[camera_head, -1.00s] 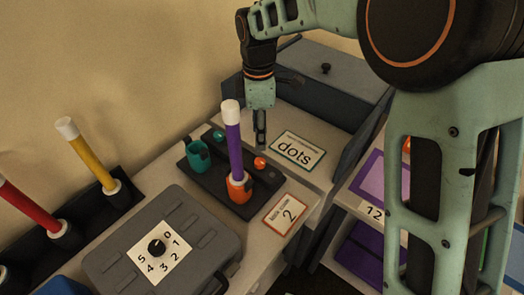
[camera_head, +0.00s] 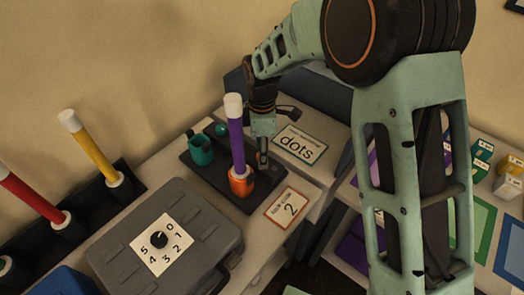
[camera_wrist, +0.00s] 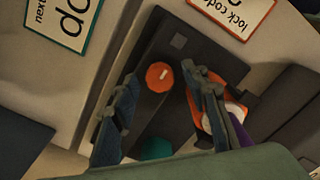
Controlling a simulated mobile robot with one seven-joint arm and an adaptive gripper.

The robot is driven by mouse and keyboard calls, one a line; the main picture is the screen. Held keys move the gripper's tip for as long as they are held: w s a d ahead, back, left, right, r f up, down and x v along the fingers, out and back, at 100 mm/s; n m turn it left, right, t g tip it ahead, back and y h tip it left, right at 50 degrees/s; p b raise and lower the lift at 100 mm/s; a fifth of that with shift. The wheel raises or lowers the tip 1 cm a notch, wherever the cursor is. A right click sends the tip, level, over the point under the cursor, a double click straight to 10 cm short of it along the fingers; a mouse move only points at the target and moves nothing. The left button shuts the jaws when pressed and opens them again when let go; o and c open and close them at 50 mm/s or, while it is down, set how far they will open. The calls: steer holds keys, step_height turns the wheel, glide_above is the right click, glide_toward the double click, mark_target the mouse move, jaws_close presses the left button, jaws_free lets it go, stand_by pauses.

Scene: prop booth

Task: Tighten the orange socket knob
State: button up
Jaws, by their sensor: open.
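The orange socket (camera_head: 241,184) stands on a dark base (camera_head: 222,186) and holds an upright purple rod with a white top (camera_head: 236,130). In the wrist view, the orange socket knob (camera_wrist: 159,77) is a round orange disc with a short white mark. My gripper (camera_wrist: 163,85) is open, with one finger on each side of this knob; I cannot tell whether either finger touches it. In the head view my gripper (camera_head: 262,160) is just right of the purple rod and hides the knob. The right finger is close to the orange socket in the wrist view (camera_wrist: 232,72).
A teal socket (camera_head: 200,152) and teal knob (camera_head: 221,130) share the base. A "dots" card (camera_head: 300,145) and a "lock code 2" card (camera_head: 286,208) lie nearby. A grey case with a dial (camera_head: 160,240) and a rack with a yellow rod (camera_head: 92,150) stand left.

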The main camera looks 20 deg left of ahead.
jaws_close()
steer(key=shift+m, duration=0.3)
steer(key=m+b, duration=0.1)
steer(key=m, duration=0.3)
steer(key=shift+m, duration=0.3)
steer(key=m+b, duration=0.1)
steer(key=m, duration=0.3)
steer(key=m+b, duration=0.1)
steer(key=m, duration=0.4)
steer(key=shift+m, duration=0.4)
steer(key=m, duration=0.4)
steer(key=shift+r+m, duration=0.1)
steer(key=shift+m, duration=0.3)
